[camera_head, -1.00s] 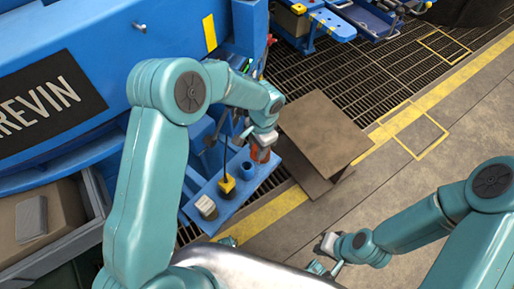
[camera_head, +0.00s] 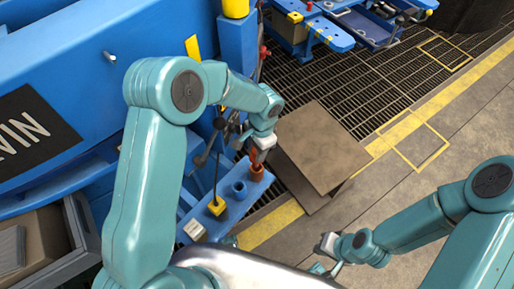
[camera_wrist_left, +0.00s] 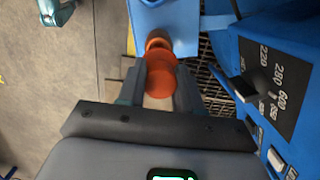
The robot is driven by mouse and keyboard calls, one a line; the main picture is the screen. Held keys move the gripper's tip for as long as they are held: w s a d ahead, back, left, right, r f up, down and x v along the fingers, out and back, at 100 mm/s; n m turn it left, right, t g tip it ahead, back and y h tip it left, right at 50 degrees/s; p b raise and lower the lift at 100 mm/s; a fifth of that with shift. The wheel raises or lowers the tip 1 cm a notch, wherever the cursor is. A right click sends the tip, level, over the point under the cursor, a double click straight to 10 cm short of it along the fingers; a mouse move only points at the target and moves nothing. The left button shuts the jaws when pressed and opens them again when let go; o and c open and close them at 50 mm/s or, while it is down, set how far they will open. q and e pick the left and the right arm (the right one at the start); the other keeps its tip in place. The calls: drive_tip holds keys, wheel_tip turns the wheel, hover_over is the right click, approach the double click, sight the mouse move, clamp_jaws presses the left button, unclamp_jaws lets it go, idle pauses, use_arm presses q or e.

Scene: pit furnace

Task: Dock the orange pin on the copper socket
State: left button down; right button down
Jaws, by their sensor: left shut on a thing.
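My left gripper (camera_head: 258,151) is shut on the orange pin (camera_head: 254,158) at the right end of the blue bench. The copper socket (camera_head: 257,173), a reddish-brown ring, is directly below the pin in the head view. In the left wrist view the orange pin (camera_wrist_left: 161,82) is between the fingers, and the copper socket (camera_wrist_left: 157,43) shows just beyond it, lined up closely. I cannot tell whether the pin's tip is inside the socket. My right gripper (camera_head: 323,256) is low over the floor, away from the bench; its jaws are too small to read.
The blue bench also holds a blue socket (camera_head: 239,189), a yellow block (camera_head: 217,206) with a thin dark rod, and a pale block (camera_head: 195,231). A brown board (camera_head: 318,146) lies right of the bench. A control panel (camera_wrist_left: 270,85) is close right in the wrist view.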

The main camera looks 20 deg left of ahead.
sight(256, 166)
use_arm(q)
drive_tip(key=shift+s+f, duration=0.2)
drive_tip(key=shift+f, duration=0.2)
wheel_tip(256, 166, down, 3)
drive_tip(key=shift+w+f+b, duration=0.1)
drive_tip(key=shift+b, duration=1.1)
drive_tip(key=shift+f, duration=0.3)
drive_tip(key=shift+f+b, duration=0.45)
drive_tip(key=shift+f, duration=0.05)
drive_tip(key=shift+r, duration=0.1)
drive_tip(key=shift+a, duration=0.1)
drive_tip(key=shift+f+b, duration=0.6)
drive_tip(key=shift+b, duration=0.05)
